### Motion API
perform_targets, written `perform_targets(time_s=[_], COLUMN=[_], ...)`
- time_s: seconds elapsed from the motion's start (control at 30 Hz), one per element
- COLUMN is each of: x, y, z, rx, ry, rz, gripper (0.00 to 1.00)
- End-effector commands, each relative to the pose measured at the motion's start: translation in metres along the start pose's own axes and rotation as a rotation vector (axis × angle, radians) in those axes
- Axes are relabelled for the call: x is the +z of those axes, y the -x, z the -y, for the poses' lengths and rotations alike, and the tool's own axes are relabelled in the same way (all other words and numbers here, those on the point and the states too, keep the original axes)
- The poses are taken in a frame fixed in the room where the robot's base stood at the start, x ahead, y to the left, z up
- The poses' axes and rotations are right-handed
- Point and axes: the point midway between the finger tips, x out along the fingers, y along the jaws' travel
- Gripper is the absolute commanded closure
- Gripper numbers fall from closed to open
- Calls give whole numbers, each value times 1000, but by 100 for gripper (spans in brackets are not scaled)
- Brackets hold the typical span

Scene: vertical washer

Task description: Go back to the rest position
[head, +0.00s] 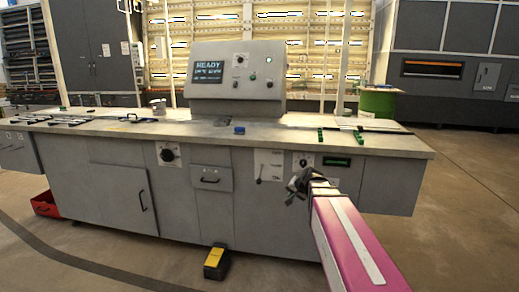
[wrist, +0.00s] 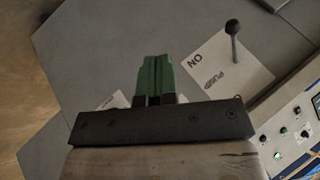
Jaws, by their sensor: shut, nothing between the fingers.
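My gripper (head: 293,184) is in front of the grey washer cabinet (head: 115,175), to the right of its middle, at about the height of the front panel. My magenta arm reaches up to it from the lower right. In the wrist view the green fingers of my gripper (wrist: 154,62) are together, with nothing held between them. Behind them is a grey panel with a white label (wrist: 213,70) and a dark lever (wrist: 233,40). I cannot tell how far the fingertips are from the panel.
A console with a lit screen (head: 208,72) stands on the worktop (head: 185,128). A small blue block (head: 239,130) and green pieces (head: 320,136) lie there. A yellow pedal (head: 215,257) and red bin (head: 45,203) are on the floor. The floor at the right is clear.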

Motion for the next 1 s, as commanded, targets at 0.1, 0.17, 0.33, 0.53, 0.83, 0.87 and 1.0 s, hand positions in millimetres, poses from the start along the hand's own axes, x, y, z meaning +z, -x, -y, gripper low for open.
perform_targets(time_s=[0.1, 0.17, 0.33, 0.53, 0.83, 0.87, 1.0], x=[61, 87, 152, 192, 198, 198, 198], y=[-10, -12, -8, 2, 4, 4, 4], z=[-47, -70, -125, -161, -168, -168, -168], rx=[136, 201, 365, 476, 499, 499, 498], ry=[103, 154, 280, 364, 383, 383, 382], rz=[123, 186, 355, 480, 505, 505, 504], gripper=[100, 100, 100, 100, 100, 100, 100])
